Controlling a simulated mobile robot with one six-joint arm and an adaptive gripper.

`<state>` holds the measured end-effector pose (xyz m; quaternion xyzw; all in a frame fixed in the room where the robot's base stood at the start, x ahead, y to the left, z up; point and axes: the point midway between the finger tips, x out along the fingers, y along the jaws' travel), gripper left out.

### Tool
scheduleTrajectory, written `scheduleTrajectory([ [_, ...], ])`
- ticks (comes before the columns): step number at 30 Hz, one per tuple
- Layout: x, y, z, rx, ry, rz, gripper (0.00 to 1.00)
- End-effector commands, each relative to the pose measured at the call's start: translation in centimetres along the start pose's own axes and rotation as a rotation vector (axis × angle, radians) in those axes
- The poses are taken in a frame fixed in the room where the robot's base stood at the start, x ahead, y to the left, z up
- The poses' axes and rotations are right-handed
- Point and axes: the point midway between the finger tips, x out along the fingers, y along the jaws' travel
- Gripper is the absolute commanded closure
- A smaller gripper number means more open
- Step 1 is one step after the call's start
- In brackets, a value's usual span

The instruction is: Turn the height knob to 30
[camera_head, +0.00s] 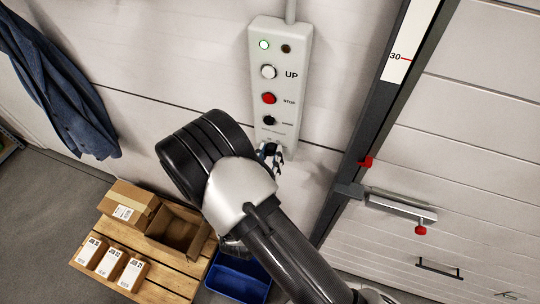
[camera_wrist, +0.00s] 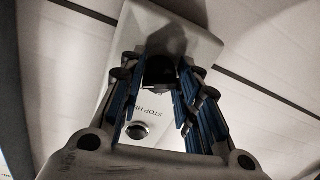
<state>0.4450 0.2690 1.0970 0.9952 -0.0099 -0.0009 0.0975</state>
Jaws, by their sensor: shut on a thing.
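A grey control box (camera_head: 280,75) hangs on the wall, with a lit green lamp, a white UP button, a red STOP button and a black button below them. My gripper (camera_head: 270,152) is at the lower end of the box. In the wrist view, my gripper (camera_wrist: 165,85) is shut on a dark knob (camera_wrist: 160,70), with a finger on each side. The knob's marking is hidden. A vertical height scale (camera_head: 402,50) shows 30 with a red line near its top. A red pointer (camera_head: 366,161) on the dark rail stands well below that line.
A grey bracket (camera_head: 400,207) with a red knob (camera_head: 420,230) joins the rail at right. A pallet (camera_head: 160,268) with cardboard boxes (camera_head: 130,205) and a blue bin (camera_head: 238,280) stand below. A blue jacket (camera_head: 55,85) hangs at left.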

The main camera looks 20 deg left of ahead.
Motion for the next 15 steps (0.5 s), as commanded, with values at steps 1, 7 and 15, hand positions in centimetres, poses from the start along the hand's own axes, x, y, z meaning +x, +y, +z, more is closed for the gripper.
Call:
scheduleTrajectory([
  [1,0.00,0.02,0.01,-0.001,0.000,0.000,0.94],
  [7,-0.01,0.03,0.01,-0.022,-0.002,0.000,0.94],
  [15,-0.02,0.08,-0.03,-0.154,-0.009,-0.002,0.94],
])
